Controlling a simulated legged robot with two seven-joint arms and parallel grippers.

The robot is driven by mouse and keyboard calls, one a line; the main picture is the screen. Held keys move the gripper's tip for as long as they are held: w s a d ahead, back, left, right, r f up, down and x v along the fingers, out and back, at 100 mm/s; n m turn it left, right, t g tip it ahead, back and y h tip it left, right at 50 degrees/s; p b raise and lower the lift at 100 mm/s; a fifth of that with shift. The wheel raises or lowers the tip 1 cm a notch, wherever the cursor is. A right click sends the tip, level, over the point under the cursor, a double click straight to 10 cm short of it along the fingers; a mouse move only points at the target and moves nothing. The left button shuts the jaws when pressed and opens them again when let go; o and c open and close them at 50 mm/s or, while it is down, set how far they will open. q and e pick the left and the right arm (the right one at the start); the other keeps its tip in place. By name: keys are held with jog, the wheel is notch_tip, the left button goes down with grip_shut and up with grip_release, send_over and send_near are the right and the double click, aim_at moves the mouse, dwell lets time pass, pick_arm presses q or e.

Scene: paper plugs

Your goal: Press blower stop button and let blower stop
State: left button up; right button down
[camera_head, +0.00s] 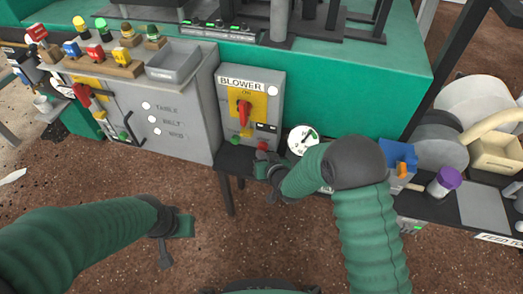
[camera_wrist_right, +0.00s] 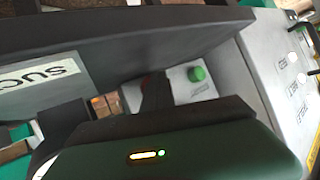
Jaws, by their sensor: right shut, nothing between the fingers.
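The grey blower box (camera_head: 270,100) stands near the middle of the head view, with a BLOWER label and a red rotary switch (camera_head: 243,112) on a yellow plate. Low on its front are a green button (camera_head: 235,139) and a red button (camera_head: 262,146). My right gripper (camera_head: 266,164) is shut and empty, just below the red button; whether it touches cannot be told. In the right wrist view, a green button (camera_wrist_right: 196,74) shows beside the dark fingers (camera_wrist_right: 155,92), which mostly hide the red one. My left gripper (camera_head: 172,238) hangs low at left, its opening unclear.
A grey cabinet (camera_head: 185,110) with TABLE and BELT labels stands left of the box. A round gauge (camera_head: 302,140) is close to its right, near my right forearm. A blue part (camera_head: 398,155) and a purple-capped jar (camera_head: 445,181) stand farther right. The floor below is clear.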

jog(key=shift+w, duration=0.1)
dwell(0.3)
jog(key=shift+s+a+r+p, duration=0.1)
jog(key=shift+s+a+p, duration=0.05)
jog(key=shift+s, duration=0.25)
jog(key=shift+s+a+p, duration=0.1)
jog(key=shift+s+p, duration=0.05)
jog(key=shift+s, duration=0.25)
jog(key=shift+s, duration=0.1)
jog(key=shift+s+a+p, duration=0.15)
jog(key=shift+s+a, duration=0.1)
jog(key=shift+s, duration=0.55)
jog(key=shift+s+a+p, duration=0.15)
jog(key=shift+s+a, duration=0.15)
jog(key=shift+s, duration=0.45)
jog(key=shift+s+a+p, duration=0.15)
jog(key=shift+s+a, duration=0.1)
jog(key=shift+s, duration=0.55)
